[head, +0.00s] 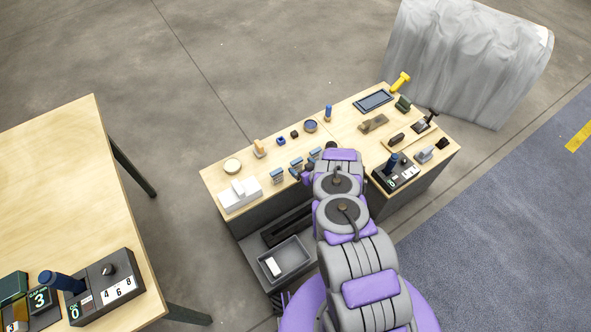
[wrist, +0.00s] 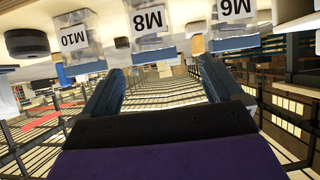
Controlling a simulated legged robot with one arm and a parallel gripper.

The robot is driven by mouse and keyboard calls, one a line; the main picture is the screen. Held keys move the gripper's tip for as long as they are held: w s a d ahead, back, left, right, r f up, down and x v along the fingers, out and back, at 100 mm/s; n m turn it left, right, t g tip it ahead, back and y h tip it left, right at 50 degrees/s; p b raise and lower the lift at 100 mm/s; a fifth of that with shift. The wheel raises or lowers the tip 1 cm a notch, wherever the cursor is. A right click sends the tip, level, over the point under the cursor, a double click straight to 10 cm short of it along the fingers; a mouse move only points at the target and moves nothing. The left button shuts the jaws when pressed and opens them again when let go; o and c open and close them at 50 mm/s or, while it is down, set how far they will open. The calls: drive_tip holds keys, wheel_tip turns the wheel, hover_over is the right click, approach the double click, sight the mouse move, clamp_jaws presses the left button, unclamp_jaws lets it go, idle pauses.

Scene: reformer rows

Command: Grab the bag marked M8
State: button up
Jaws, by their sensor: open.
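The bag marked M8 (wrist: 150,24) is clear with a white label and a blue part, and shows upside down at the top middle of the wrist view. It stands between a bag marked M10 (wrist: 77,40) and a bag marked M6 (wrist: 234,22). In the head view three small bags stand in a row on the workbench; their labels are too small to read. My gripper (wrist: 158,66) is open and empty. Its fingers point at the M8 bag, with the bag in line with the gap and seemingly just beyond the tips. In the head view my arm mostly hides the gripper.
The workbench (head: 228,165) also holds a round bowl (head: 233,166), a white box (head: 240,194), a tablet (head: 374,101) and a joystick box (head: 396,172). A grey bin (head: 283,267) sits low in front. Another table (head: 70,190) stands left, and a covered bulk (head: 468,55) behind right.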

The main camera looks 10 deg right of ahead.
sight(298, 162)
drive_tip(key=shift+w+f, duration=0.4)
drive_tip(key=shift+w, duration=0.25)
drive_tip(key=b+x, duration=0.2)
drive_tip(key=x, duration=0.2)
drive_tip(key=shift+w+a+b, duration=0.2)
drive_tip(key=shift+w+b, duration=0.15)
drive_tip(key=shift+d, duration=0.15)
drive_tip(key=shift+c, duration=1.2)
drive_tip(key=c, duration=0.9)
